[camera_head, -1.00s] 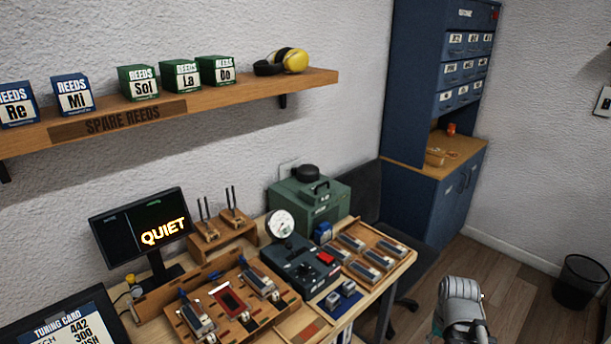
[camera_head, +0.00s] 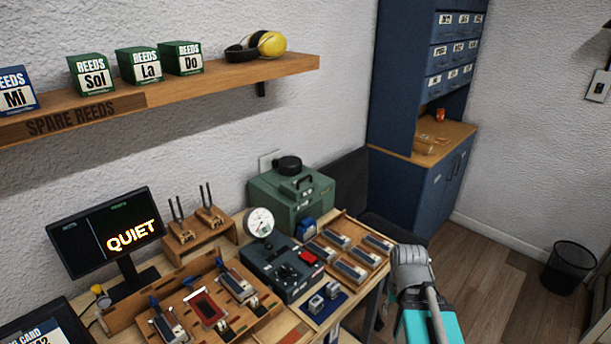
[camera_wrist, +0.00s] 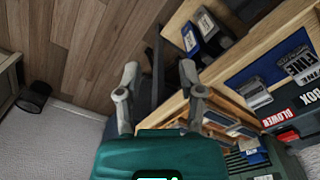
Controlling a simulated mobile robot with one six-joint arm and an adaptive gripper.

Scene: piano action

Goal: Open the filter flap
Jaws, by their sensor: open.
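I cannot make out a filter flap for certain in either view. A green machine (camera_head: 290,200) with a handle and a round black part on top stands at the back of the bench. A dark control box (camera_head: 285,268) with a gauge and a red switch stands in front of it. Its label with "BOX" shows at the right edge of the wrist view (camera_wrist: 311,101). My gripper (camera_wrist: 159,70) is open and empty in the wrist view, over the bench's edge and the floor. In the head view my arm is at the bench's right end; its fingertips cannot be made out.
A wooden tray (camera_head: 325,259) of metal reed blocks lies right of the control box, close to my arm. A wooden rack (camera_head: 170,290), a monitor (camera_head: 105,245) and a dark chair (camera_head: 352,175) stand around. The floor (camera_head: 490,270) at right is open up to a bin (camera_head: 568,268).

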